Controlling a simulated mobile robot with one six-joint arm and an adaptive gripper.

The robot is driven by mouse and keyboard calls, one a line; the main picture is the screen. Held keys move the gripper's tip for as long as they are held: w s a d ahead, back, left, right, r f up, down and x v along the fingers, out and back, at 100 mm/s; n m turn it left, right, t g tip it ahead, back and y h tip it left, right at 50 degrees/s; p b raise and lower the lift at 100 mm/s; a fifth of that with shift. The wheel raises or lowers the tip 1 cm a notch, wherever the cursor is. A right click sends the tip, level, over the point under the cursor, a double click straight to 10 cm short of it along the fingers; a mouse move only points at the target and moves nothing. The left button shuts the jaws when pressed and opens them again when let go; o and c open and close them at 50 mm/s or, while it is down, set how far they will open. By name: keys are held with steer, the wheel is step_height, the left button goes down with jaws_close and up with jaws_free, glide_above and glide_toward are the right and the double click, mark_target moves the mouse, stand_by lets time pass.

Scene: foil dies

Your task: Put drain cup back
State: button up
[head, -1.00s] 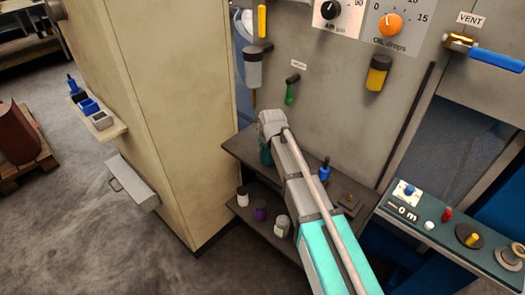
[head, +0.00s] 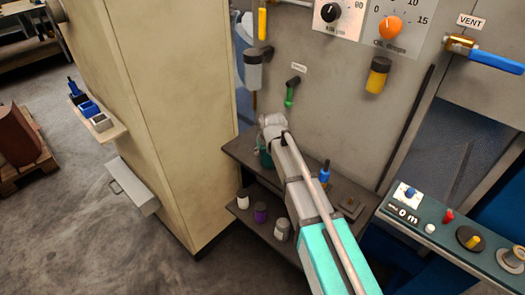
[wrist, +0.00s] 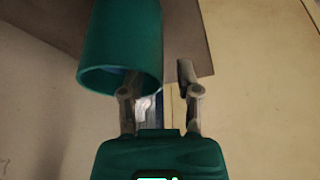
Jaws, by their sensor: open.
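A teal cup (wrist: 120,45), which looks like the drain cup, hangs large at the upper left of the wrist view with its rim towards me. My gripper (wrist: 156,78) is open. Its left finger overlaps the cup's open mouth; I cannot tell if it is inside or in front. Its right finger stands clear to the right of the cup. In the head view my wrist hides most of the gripper, and a teal patch (head: 265,158) shows just below it, cup or gripper body, I cannot tell. A green lever (head: 289,92) sits on the panel above, under a small label.
A dark two-level shelf (head: 236,148) stands below, with several small bottles (head: 260,213) on its lower level and a blue-topped item (head: 325,172) above. A beige cabinet (head: 150,110) is close on the left. A grey bowl (head: 254,72) and amber bowl (head: 377,76) hang from the panel.

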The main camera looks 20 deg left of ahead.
steer(key=shift+r, duration=0.1)
steer(key=p+v, duration=1.1)
steer(key=v, duration=0.1)
stand_by(0.5)
steer(key=shift+w+a+r, duration=0.1)
stand_by(0.8)
